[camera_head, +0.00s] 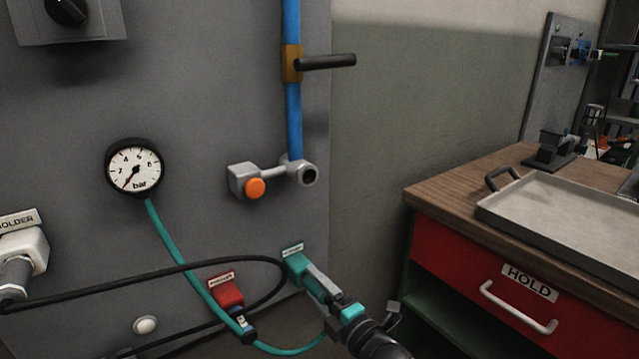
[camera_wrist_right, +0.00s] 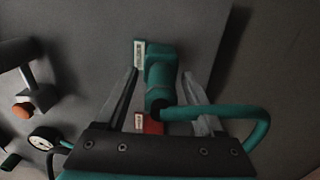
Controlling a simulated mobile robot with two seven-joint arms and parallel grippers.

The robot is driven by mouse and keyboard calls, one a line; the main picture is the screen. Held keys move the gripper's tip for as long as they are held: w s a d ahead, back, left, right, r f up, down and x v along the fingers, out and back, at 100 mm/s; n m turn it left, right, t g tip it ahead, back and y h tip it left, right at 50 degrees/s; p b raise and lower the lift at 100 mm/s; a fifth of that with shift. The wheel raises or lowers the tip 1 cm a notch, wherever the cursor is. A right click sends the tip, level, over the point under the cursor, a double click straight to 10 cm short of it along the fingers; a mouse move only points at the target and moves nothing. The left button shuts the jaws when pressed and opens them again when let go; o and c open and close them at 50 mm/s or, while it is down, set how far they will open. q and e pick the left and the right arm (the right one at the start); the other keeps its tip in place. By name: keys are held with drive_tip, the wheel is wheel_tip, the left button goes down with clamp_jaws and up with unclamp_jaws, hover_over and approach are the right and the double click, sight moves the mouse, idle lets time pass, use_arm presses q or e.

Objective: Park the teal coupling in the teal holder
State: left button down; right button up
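The teal holder (camera_head: 296,258) is fixed low on the grey panel near its right edge, with a small label on top. It also shows in the right wrist view (camera_wrist_right: 160,65). The teal coupling (camera_head: 314,287) appears seated in the holder, partly hidden by my gripper; its dark end shows in the wrist view (camera_wrist_right: 158,101). A teal hose (camera_wrist_right: 222,114) runs from it to the right. My right gripper (camera_head: 322,284) is at the coupling, its fingers open on either side with gaps visible in the wrist view. My left gripper is not in view.
A red holder (camera_head: 226,291) and a looping black hose (camera_head: 150,276) are close on the left. Above are a gauge (camera_head: 134,168), an orange button (camera_head: 255,188) and a blue pipe (camera_head: 293,110). A red cabinet (camera_head: 455,285) with a tray (camera_head: 565,212) stands right.

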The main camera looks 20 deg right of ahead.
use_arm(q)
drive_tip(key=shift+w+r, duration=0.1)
